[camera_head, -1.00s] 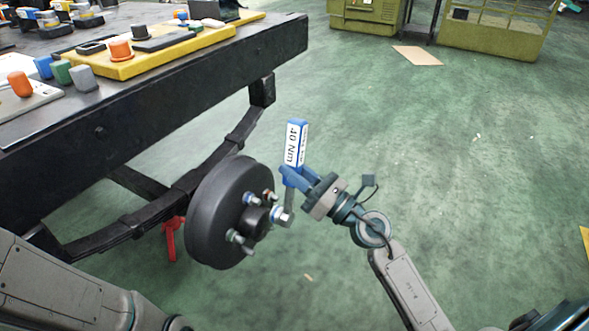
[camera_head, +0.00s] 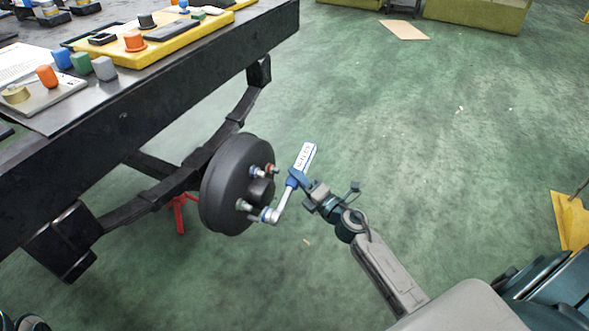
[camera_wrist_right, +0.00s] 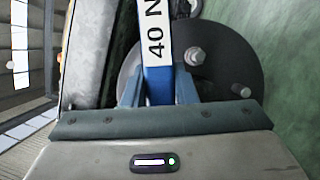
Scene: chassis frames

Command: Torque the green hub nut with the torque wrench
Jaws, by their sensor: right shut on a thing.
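The torque wrench (camera_head: 306,155) has a blue and white handle and a grey shaft. My right gripper (camera_head: 300,182) is shut on its handle, which tilts up and to the right. The wrist view shows the handle (camera_wrist_right: 156,42), marked "40 N", between my blue fingers (camera_wrist_right: 158,92). The wrench's head (camera_head: 269,215) is at the lower front of the black wheel hub (camera_head: 226,185), over or against a stud. I cannot tell how fully it sits there, and the nut's colour there is hidden. Other studs with blue, red and possibly green marks show on the hub face. My left gripper is out of view.
The hub hangs on a black chassis frame (camera_head: 150,95) with a leaf spring beside a red stand (camera_head: 180,213). A yellow tray (camera_head: 150,50) and several coloured caps lie on top of the frame. The green floor to the right is largely clear.

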